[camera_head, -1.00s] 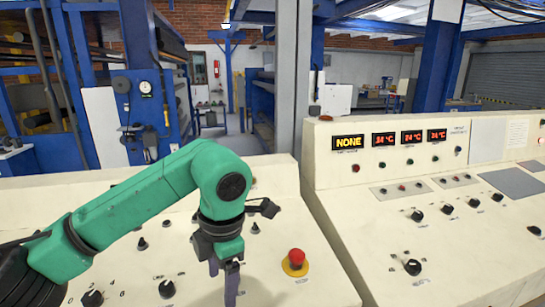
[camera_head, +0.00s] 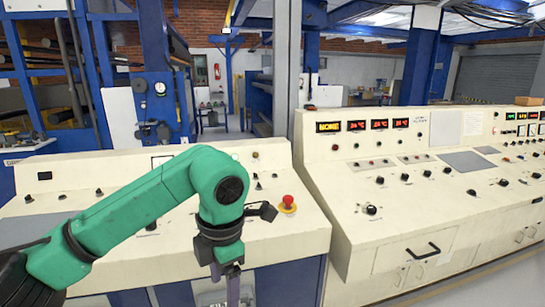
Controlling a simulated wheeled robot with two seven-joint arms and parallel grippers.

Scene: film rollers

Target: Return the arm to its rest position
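My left arm (camera_head: 135,215) is green and comes in from the left, bent at the elbow with its forearm hanging down. My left gripper (camera_head: 225,283) points downward at the bottom of the view, in front of the left console's front edge. Its two dark fingers stand a little apart with nothing visible between them, and the lower tips are near the picture edge. My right arm and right gripper are not in view.
A cream left console (camera_head: 290,235) with knobs and a red emergency button (camera_head: 288,201) stands close by. A long right console (camera_head: 400,220) carries lit displays (camera_head: 357,126) and a black handle (camera_head: 422,251). Floor (camera_head: 490,285) shows at the lower right.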

